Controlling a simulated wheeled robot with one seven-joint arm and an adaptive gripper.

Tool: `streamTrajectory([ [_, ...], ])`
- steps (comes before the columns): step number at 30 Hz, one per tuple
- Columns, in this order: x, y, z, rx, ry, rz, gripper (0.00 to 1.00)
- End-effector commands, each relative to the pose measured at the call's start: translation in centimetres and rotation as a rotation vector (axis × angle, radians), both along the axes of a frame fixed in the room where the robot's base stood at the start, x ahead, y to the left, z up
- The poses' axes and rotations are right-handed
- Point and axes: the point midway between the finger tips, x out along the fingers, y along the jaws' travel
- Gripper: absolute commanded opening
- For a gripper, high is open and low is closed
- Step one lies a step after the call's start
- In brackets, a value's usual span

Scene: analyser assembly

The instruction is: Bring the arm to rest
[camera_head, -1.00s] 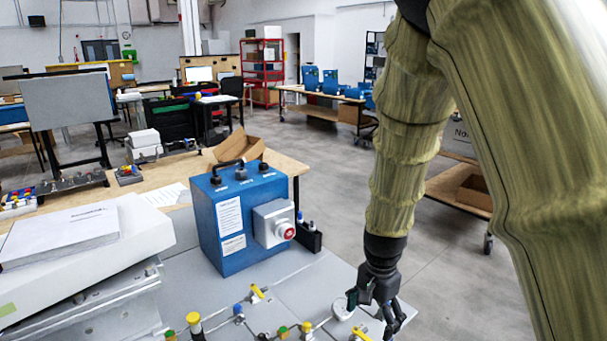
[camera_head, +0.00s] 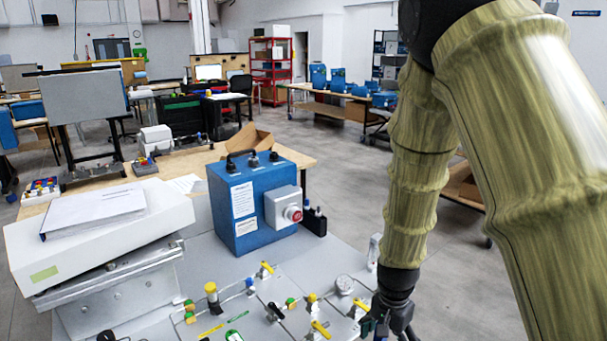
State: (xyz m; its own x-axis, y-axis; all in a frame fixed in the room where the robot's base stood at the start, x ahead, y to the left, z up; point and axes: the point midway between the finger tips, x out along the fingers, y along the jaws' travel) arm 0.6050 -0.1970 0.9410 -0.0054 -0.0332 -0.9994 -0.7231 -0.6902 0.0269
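My gripper (camera_head: 388,326) hangs at the bottom of the view, pointing down at the end of my sleeved arm. It is over the right edge of the grey panel table (camera_head: 222,262), next to the yellow-handled valves. Its fingers are dark and partly cut off by the lower picture edge, so I cannot tell how far apart they are. I see nothing clearly held in it.
A blue box (camera_head: 262,200) with a red button stands on the table. A white case (camera_head: 95,235) with papers is at the left. Open floor (camera_head: 340,160) lies behind.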

Motion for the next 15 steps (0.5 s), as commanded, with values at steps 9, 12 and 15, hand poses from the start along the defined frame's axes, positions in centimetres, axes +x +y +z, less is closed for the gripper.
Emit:
streamTrajectory([
  [9,-5.3,-1.7,-9.2,-0.026,0.023,0.178,0.87],
  [12,-7.7,-2.3,-12.3,-0.031,0.027,0.251,0.87],
  [15,-10.4,-2.8,-15.2,-0.032,0.031,0.325,0.87],
])
